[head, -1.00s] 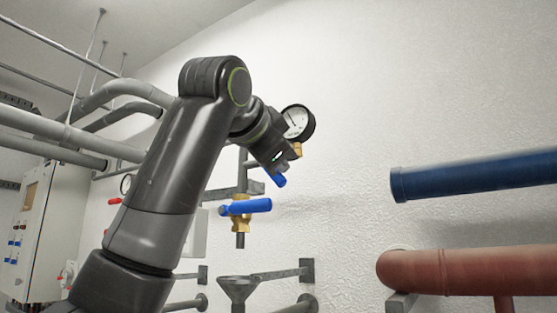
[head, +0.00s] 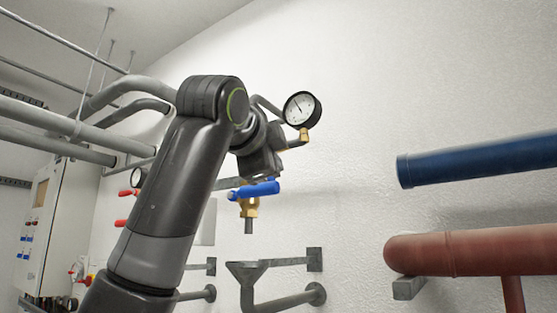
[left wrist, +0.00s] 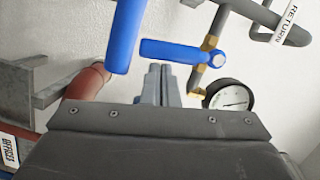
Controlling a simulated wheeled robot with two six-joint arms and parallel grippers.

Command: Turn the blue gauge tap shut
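The blue gauge tap lever (left wrist: 172,51) shows in the left wrist view, joined to a brass body on the pipe that leads to the round pressure gauge (left wrist: 230,97). In the head view the gauge (head: 302,109) is clear, but my gripper hides most of this lever. My left gripper (left wrist: 160,70) points at the lever from below in the wrist view, its two fingers side by side with no clear gap and nothing between them. The tips are close to the lever's edge; I cannot tell whether they touch. My right gripper is in neither view.
A second blue lever (head: 255,190) sits on a brass drain valve (head: 249,208) just below my left gripper, above a grey funnel (head: 247,270). A blue pipe (head: 480,168) and a red pipe (head: 470,250) stand at right. The wall between is clear.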

